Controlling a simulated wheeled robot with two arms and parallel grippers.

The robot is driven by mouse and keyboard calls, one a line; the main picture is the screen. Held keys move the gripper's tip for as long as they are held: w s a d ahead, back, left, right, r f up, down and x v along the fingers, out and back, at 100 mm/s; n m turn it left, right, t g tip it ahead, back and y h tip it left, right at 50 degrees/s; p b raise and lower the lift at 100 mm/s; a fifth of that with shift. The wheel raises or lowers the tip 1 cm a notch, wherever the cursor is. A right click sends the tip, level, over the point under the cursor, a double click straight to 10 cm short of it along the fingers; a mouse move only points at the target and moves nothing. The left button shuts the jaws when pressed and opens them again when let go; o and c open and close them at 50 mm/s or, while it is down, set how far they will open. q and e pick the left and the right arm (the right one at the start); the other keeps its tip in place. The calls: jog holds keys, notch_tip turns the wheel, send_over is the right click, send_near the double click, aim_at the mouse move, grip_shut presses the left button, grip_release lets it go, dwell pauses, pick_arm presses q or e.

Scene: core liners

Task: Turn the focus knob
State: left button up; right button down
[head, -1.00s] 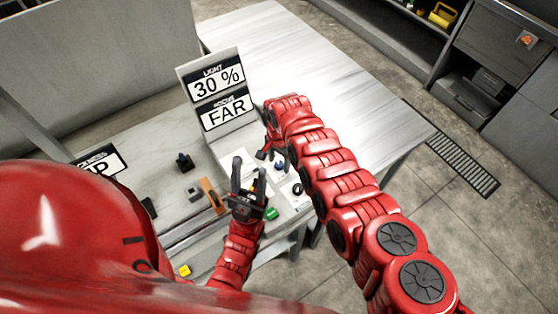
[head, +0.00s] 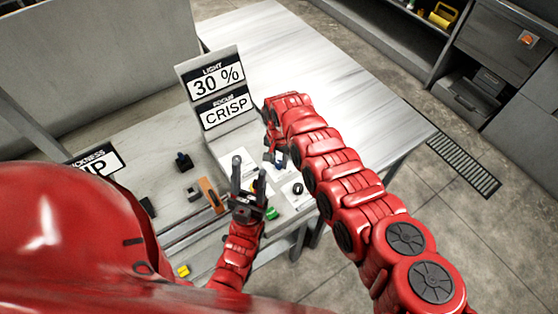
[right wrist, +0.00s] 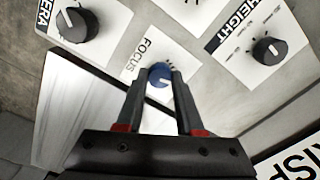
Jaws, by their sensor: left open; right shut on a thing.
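The focus knob (right wrist: 159,76) is round and blue with a light pointer mark, on a white plate labelled FOCUS in the right wrist view. My right gripper (right wrist: 160,82) is shut on it, one finger on each side. In the head view the right gripper (head: 275,158) is partly hidden by its own arm, with a bit of blue beside it. The focus display (head: 226,111) reads CRISP. My left gripper (head: 248,172) is open and empty, its two fingers pointing up above the bench front.
The light display (head: 218,80) reads 30 %. A black camera knob (right wrist: 76,25) and a black height knob (right wrist: 268,50) flank the focus knob. A thickness sign (head: 97,160) stands at left, partly hidden. The bare table top (head: 310,85) lies behind my right arm.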

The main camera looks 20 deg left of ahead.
aim_at(279, 163)
jog(key=c, duration=0.5)
grip_release()
jog(key=shift+c, duration=0.2)
jog(key=shift+r, duration=0.1)
jog(key=shift+r, duration=0.4)
notch_tip(279, 163, up, 16)
jog(key=b, duration=0.3)
jog(key=shift+r+b, duration=0.15)
jog(key=shift+b, duration=0.25)
